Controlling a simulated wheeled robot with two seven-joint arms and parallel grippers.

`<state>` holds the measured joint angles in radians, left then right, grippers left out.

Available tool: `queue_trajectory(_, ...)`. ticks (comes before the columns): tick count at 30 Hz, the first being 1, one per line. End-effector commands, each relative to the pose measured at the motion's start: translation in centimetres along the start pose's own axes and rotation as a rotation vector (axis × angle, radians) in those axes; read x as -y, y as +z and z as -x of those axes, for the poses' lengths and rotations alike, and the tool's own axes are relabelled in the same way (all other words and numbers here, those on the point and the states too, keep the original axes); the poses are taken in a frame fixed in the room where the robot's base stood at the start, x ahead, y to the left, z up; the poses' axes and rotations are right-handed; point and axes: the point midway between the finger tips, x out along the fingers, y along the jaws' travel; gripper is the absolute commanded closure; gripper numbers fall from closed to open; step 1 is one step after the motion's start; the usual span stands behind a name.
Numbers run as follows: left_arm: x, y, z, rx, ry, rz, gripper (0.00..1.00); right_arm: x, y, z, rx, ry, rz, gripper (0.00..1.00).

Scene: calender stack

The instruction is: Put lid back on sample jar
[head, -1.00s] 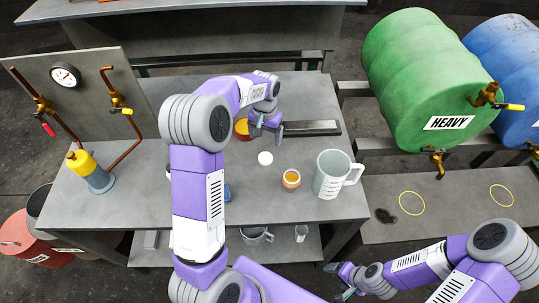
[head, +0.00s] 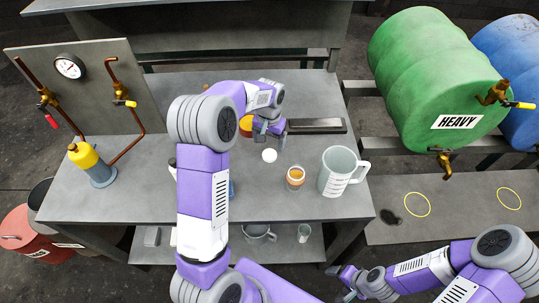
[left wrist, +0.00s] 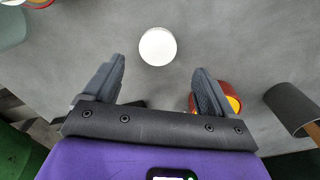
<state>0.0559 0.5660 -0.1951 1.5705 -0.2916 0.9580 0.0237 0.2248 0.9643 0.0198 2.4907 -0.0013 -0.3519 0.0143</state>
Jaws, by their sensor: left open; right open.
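The white round lid (head: 269,155) lies flat on the grey bench. It also shows in the left wrist view (left wrist: 157,46), just beyond the fingertips and in line with the gap between them. The open sample jar (head: 295,178) with orange contents stands to the lid's lower right in the head view. A jar's edge is cut off at the top left of the left wrist view (left wrist: 39,3). My left gripper (head: 270,138) is open and empty, just behind the lid and apart from it. My right gripper (head: 342,282) is open and empty, low in front of the bench.
A measuring jug (head: 337,172) stands right of the jar. A red-and-yellow container (head: 246,126) is beside my left gripper. A dark bar (head: 316,126) lies behind. A yellow-topped bottle (head: 91,165) stands at the left. My left arm hides part of the bench.

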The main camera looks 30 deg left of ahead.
Motion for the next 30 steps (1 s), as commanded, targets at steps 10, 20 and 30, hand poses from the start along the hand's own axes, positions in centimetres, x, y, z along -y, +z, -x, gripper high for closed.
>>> queue_trajectory(10, -0.3, 0.4, -2.4, 0.002, 0.0, 0.0, 0.15, -0.2, 0.0, -0.6, 0.0, 0.0, 0.0, 0.22)
queue_trajectory(20, -0.3, 0.5, -5.2, -0.002, 0.001, 0.002, 0.15, -0.4, 0.0, -1.1, 0.0, 0.0, 0.0, 0.22)
queue_trajectory(30, -0.4, 0.5, -5.1, -0.002, 0.001, 0.002, 0.24, -0.4, 0.0, -1.0, 0.0, 0.0, 0.0, 0.22)
